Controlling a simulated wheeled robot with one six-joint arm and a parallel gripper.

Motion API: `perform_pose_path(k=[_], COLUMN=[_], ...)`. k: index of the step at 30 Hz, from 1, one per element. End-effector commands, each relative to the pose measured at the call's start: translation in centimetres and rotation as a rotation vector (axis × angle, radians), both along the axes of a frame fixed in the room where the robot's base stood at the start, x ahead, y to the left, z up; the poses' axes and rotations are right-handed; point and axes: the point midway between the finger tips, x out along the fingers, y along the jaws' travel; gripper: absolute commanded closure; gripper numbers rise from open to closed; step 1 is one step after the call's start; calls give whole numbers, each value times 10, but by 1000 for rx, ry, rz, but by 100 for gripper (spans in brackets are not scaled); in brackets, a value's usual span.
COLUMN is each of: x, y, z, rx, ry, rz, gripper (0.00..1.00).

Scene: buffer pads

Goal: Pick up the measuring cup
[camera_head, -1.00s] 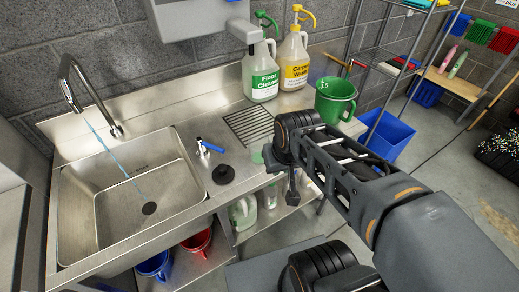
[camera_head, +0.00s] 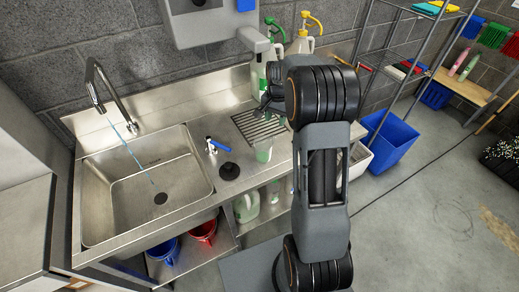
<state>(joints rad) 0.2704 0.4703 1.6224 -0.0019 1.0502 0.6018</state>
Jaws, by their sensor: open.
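A small translucent greenish cup (camera_head: 263,150), which looks like the measuring cup, stands on the steel counter just in front of the drain grate. My gripper (camera_head: 266,106) is open, above the counter near the bottles, up and slightly right of the cup in the picture. It appears apart from the cup. My arm hides part of the gripper and much of the counter's right end. The larger green jug seen there earlier is hidden now.
The steel sink (camera_head: 150,180) lies left, with water running from its faucet (camera_head: 108,90). A blue-handled tool (camera_head: 217,144) and a black plug (camera_head: 229,171) lie left of the cup. Cleaner bottles (camera_head: 302,44) stand behind my arm. A blue bin (camera_head: 392,145) is right.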

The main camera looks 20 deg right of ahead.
Motion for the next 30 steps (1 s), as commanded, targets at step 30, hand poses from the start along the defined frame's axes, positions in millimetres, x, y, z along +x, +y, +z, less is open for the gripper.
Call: perform_pose_path(k=[30], x=[0], y=[1], z=[-114], rx=[1], ry=[1], rz=[4], gripper=[54])
